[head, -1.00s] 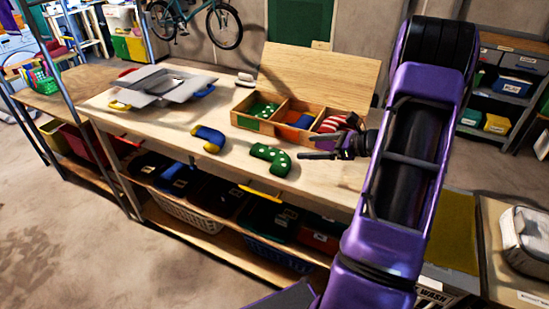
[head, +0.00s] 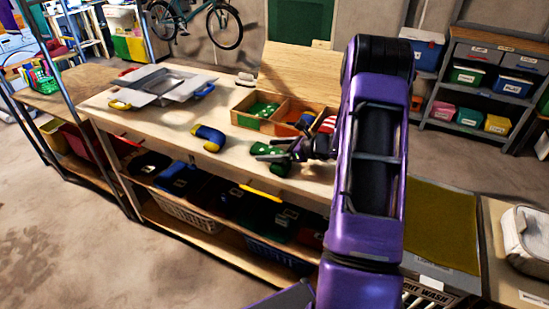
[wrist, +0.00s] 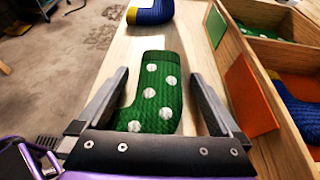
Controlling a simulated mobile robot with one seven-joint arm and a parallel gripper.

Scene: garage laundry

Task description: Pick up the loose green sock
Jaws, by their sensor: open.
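The loose green sock with white dots (wrist: 155,92) lies on the wooden table (head: 190,118). In the wrist view it sits between the two open fingers of my gripper (wrist: 160,100), with a gap on each side. Its near end is partly hidden by the gripper's body. In the head view my gripper (head: 268,152) is over the green sock (head: 272,147) and partly covers it. I cannot tell the exact height of the fingers above the table.
A blue and yellow sock (head: 209,136) lies to the left. A grey folding tray (head: 165,83) is farther left. Bare table lies between them.

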